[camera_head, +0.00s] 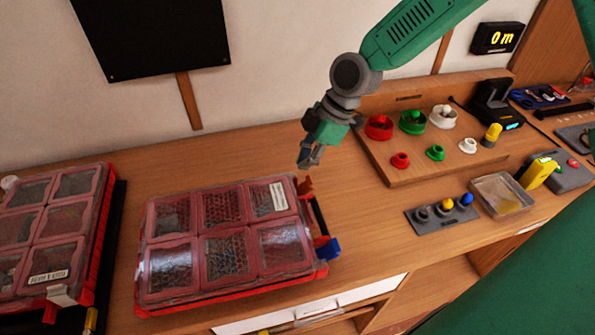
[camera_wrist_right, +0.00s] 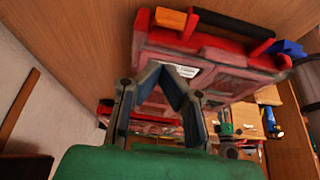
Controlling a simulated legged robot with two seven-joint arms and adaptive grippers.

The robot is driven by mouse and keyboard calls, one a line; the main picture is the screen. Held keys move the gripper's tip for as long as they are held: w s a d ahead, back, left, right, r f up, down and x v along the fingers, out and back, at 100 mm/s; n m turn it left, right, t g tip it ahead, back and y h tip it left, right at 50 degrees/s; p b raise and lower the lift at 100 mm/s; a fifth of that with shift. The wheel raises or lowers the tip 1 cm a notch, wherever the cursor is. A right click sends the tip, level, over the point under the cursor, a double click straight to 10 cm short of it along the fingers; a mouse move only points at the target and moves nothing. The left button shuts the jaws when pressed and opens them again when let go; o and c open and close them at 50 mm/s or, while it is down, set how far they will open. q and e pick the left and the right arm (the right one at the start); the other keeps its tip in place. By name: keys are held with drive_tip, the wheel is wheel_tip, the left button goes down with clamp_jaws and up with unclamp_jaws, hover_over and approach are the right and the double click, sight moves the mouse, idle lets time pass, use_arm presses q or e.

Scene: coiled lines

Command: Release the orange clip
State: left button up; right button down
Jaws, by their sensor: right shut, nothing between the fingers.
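A red case (camera_head: 322,270) with a clear, sectioned lid (camera_head: 228,232) lies on the wooden bench. The orange clip (camera_head: 304,186) is at the back end of its right side, and it also shows at the top of the wrist view (camera_wrist_right: 170,18). A blue clip (camera_head: 328,248) is at the front end of that side, also in the wrist view (camera_wrist_right: 290,48). My right gripper (camera_head: 308,158) is shut and empty, above and behind the orange clip and apart from it. Its fingertips meet in the wrist view (camera_wrist_right: 164,70).
A second red case (camera_head: 60,225) lies at the left. A wooden board (camera_head: 400,170) with red, green and white round parts stands to the right. A grey block (camera_head: 440,215) and a clear tray (camera_head: 503,193) lie nearer. Bare bench separates the case from these.

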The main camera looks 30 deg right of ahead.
drive_tip(key=v, duration=0.7)
drive_tip(key=shift+d, duration=0.4)
use_arm(q)
drive_tip(key=shift+d, duration=0.15)
use_arm(e)
drive_tip(key=shift+s+d+f, duration=0.1)
